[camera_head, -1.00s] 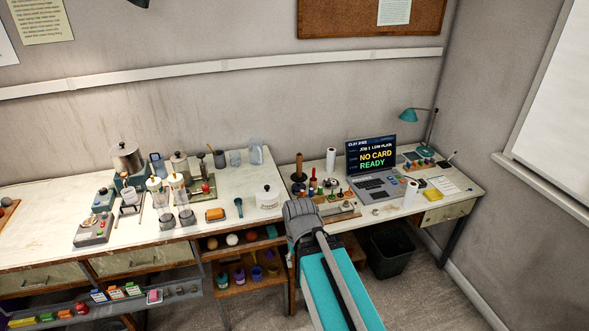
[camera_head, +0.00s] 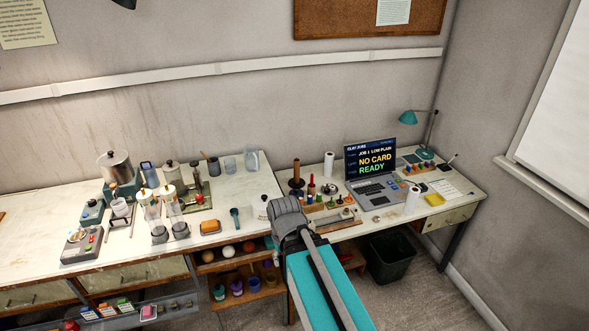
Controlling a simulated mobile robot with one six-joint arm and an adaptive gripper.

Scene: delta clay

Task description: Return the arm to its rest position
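My arm, with a teal link and a grey end, reaches up from the bottom of the head view. My gripper (camera_head: 287,213) is at the front edge of the benches, near where the two tables meet. Its fingers point away from the camera, so I cannot see whether they are open or shut, or whether anything is between them. It partly hides a white lidded pot (camera_head: 262,207) just behind it.
Shelves (camera_head: 245,290) with balls and cups lie below. The right desk (camera_head: 462,207) holds a laptop (camera_head: 372,173), a teal lamp (camera_head: 411,117) and paper rolls. A black bin (camera_head: 388,258) stands underneath.

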